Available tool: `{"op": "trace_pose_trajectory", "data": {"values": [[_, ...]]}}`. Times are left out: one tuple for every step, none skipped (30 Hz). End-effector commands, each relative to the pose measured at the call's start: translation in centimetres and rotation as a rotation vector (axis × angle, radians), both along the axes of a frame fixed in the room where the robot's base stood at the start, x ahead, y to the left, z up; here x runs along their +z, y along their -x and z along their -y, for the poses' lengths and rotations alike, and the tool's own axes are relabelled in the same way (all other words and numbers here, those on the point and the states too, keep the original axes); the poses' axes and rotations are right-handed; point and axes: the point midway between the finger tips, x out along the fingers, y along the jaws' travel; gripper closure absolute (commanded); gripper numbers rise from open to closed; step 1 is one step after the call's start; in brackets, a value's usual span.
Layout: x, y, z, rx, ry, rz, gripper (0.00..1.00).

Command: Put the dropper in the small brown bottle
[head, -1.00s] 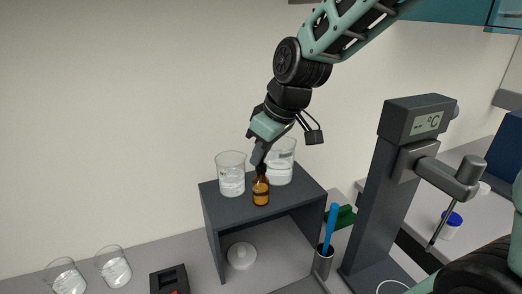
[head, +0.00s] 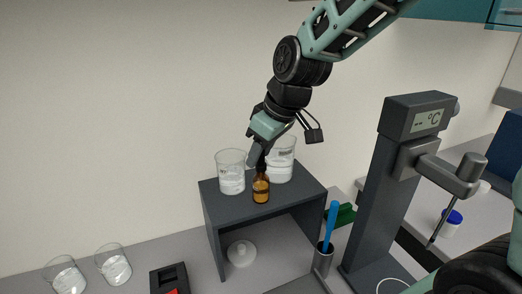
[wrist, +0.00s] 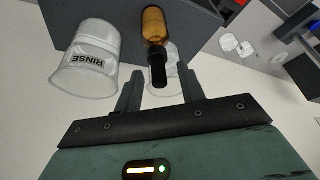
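The small brown bottle (head: 261,190) stands upright near the front edge of the dark shelf unit's top; it also shows in the wrist view (wrist: 154,24). The black-topped dropper (wrist: 158,70) sits at the bottle's mouth, in line with it; its black top shows in the head view (head: 261,164). Its glass part is not visible. My gripper (head: 257,161) is just above the bottle. In the wrist view my gripper (wrist: 158,76) is open, with one finger on each side of the dropper's black top and gaps between.
A grey stand with a °C display (head: 427,122) rises at the right. Two beakers stand at the lower left.

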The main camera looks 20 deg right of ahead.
Motion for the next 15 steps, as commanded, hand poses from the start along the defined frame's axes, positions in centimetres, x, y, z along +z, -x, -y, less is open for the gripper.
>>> {"op": "trace_pose_trajectory", "data": {"values": [[0.0,0.0,0.0,0.0,0.0,0.0,0.61],[0.0,0.0,0.0,0.0,0.0,0.0,0.61],[0.1,0.0,0.0,0.0,0.0,0.0,0.61],[0.1,0.0,0.0,0.0,0.0,0.001,0.61],[0.3,0.0,0.1,0.0,0.0,0.001,0.61],[0.5,0.1,0.2,-0.001,0.0,0.003,0.61],[0.8,0.2,0.2,-0.002,0.0,0.002,0.61],[1.1,0.3,0.3,-0.001,0.001,0.004,0.61],[1.6,0.5,0.4,-0.002,0.001,0.005,0.61],[2.1,0.6,0.6,-0.002,0.001,0.005,0.61],[2.6,0.8,0.7,-0.002,0.001,0.007,0.61],[3.4,1.1,0.8,-0.002,0.0,0.008,0.61],[4.1,1.3,1.0,-0.001,0.001,0.009,0.61],[4.7,1.5,1.1,-0.001,0.001,0.009,0.61],[5.6,1.8,1.4,-0.001,0.001,0.009,0.61]]}}
